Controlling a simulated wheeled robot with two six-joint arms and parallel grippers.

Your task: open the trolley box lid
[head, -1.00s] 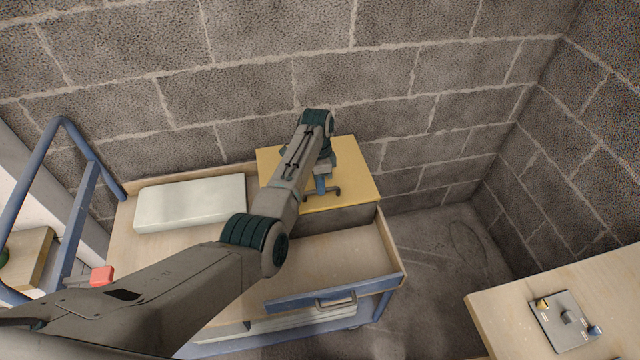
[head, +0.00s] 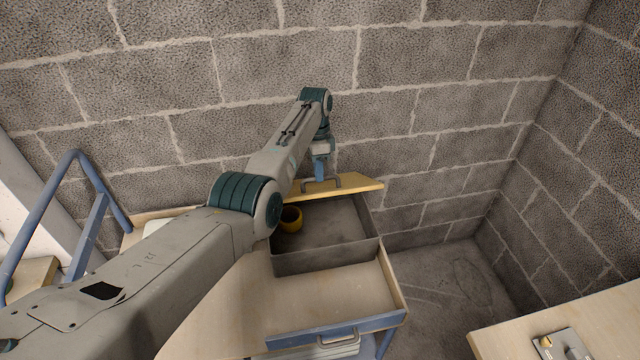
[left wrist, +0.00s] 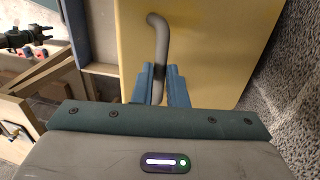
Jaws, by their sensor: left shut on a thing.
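The trolley box (head: 327,262) stands at the back of the trolley as a grey open-topped box. Its yellow lid (head: 360,186) is raised and tilted up at the back, so the inside shows. My left gripper (head: 322,172) is at the lid's front edge, shut on the lid's grey handle (head: 334,183). In the left wrist view the blue fingers (left wrist: 161,84) close around the handle's bar (left wrist: 160,38), with the yellow lid (left wrist: 215,40) behind it. My right gripper is not in view.
A yellow ring-like object (head: 291,219) lies inside the box. A block wall stands close behind the lid. A wooden table (head: 560,305) is at the lower right.

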